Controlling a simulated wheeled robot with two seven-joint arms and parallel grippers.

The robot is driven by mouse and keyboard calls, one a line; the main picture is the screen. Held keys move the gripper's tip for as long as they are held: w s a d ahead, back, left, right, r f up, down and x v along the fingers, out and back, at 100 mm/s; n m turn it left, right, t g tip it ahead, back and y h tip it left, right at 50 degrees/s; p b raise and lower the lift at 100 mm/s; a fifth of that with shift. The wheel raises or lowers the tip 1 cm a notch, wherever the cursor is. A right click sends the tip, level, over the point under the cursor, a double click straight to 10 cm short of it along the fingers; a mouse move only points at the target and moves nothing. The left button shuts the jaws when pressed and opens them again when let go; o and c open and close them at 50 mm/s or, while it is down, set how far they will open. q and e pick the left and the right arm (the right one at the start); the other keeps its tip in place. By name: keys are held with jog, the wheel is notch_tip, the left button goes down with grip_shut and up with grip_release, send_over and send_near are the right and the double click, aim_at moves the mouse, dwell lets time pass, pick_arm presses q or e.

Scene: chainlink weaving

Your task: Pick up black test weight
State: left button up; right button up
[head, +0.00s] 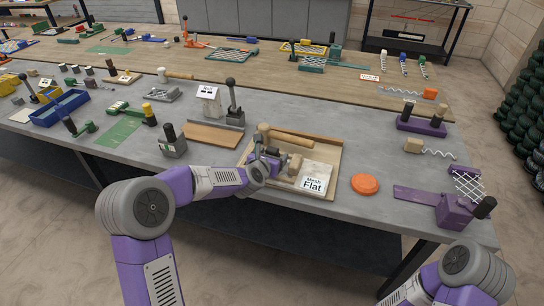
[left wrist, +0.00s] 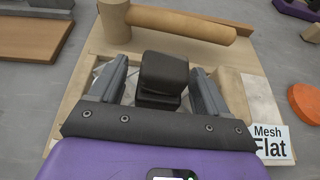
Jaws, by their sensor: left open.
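The black test weight (left wrist: 163,72) is a dark, blocky piece with a wider upper part. It stands in a wooden tray (head: 333,160). My left gripper (left wrist: 158,82) is open, with one grey finger on each side of the weight. Gaps show between the weight and both fingers. In the head view my left gripper (head: 270,163) reaches into the left part of the tray and hides most of the weight. My right arm shows at the bottom right of the head view, but its gripper is out of the picture.
A wooden mallet (left wrist: 183,23) lies along the tray's far side, just beyond the weight. A "Mesh Flat" card (head: 313,183) stands at the tray's near right. An orange disc (head: 365,184) lies right of the tray, with bare grey tabletop around it.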

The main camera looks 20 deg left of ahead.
pick_arm(q)
jog(key=shift+r, duration=0.1)
jog(key=c, duration=1.4)
